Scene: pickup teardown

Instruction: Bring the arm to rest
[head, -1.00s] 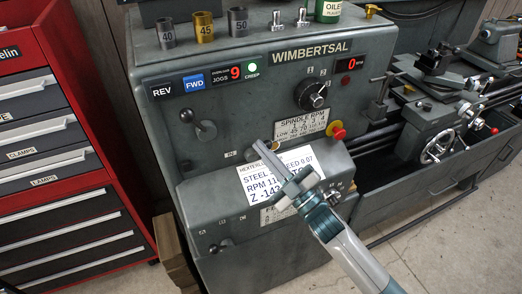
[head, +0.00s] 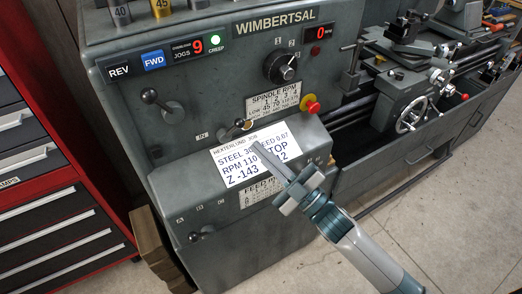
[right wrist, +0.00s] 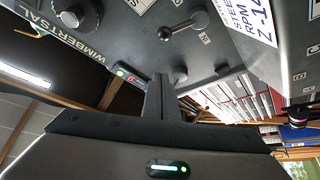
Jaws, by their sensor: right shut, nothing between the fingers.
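My right gripper (head: 262,157) reaches in from the lower right in the head view, in front of the lathe's headstock (head: 215,75). Its fingers are together with nothing between them. The fingertips overlap the white job card (head: 255,163) in the picture; whether they touch it I cannot tell. In the right wrist view the closed fingers (right wrist: 160,95) point toward the lathe front. My left gripper is not in view.
A red tool cabinet (head: 62,190) stands at the left. A black-knobbed lever (head: 160,104) and a red stop button (head: 312,107) project from the lathe front. The carriage handwheel (head: 411,115) is at the right. Open concrete floor (head: 440,215) lies at the lower right.

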